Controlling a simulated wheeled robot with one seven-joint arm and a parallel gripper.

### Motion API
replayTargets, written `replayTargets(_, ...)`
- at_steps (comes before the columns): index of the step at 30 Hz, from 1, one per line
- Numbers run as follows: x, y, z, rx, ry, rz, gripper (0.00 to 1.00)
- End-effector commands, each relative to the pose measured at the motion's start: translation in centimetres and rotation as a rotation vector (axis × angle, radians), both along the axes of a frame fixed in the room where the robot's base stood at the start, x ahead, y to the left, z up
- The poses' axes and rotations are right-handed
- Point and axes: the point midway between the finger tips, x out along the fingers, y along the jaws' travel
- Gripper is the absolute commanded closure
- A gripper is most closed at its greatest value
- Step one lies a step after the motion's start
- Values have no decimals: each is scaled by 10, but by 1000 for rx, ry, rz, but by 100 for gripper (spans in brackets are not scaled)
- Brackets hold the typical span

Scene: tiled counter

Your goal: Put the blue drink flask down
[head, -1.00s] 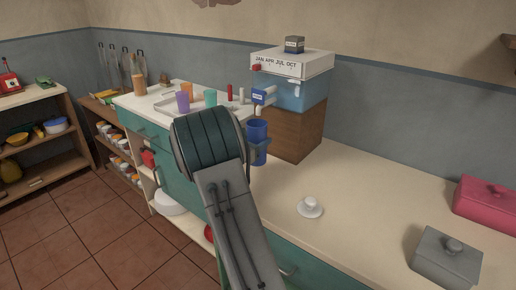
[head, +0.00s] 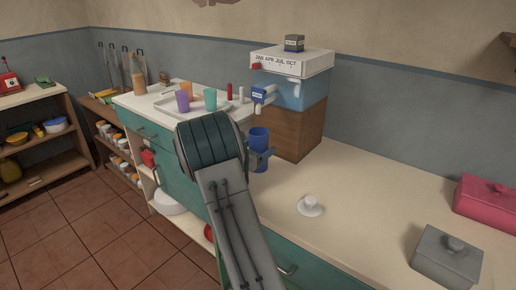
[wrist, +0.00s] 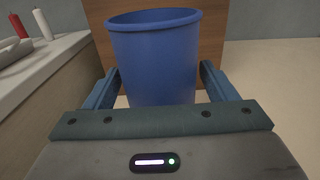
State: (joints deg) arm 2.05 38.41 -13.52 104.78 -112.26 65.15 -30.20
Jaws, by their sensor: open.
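The blue drink flask (head: 259,142) is upright at the near side of the counter, in front of the wooden box. In the wrist view the flask (wrist: 154,58) fills the middle, open rim up. My gripper (wrist: 160,72) has one finger on each side of it, with a thin gap showing beside the flask, so the jaws are open around it. In the head view my gripper (head: 262,158) is partly hidden by my arm. The flask's base is hidden in the wrist view, and its contact with the counter is hard to see.
A wooden box (head: 296,132) carrying a blue dispenser (head: 290,92) stands right behind the flask. A tray (head: 165,106) with coloured cups lies to the left. A white lid (head: 310,206), grey box (head: 447,259) and pink box (head: 488,200) lie to the right, with clear counter between.

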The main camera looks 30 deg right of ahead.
Motion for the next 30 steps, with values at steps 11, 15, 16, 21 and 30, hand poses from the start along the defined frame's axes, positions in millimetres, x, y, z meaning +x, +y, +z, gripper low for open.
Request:
replayTargets(11, -11, 38, 3, 1, 0, 7, 21)
replayTargets(15, -22, 68, 3, 1, 1, 6, 21)
replayTargets(16, -24, 73, 4, 1, 0, 4, 21)
replayTargets(21, -34, 100, 4, 0, 0, 3, 21)
replayTargets(30, -42, 113, 5, 11, -7, -8, 21)
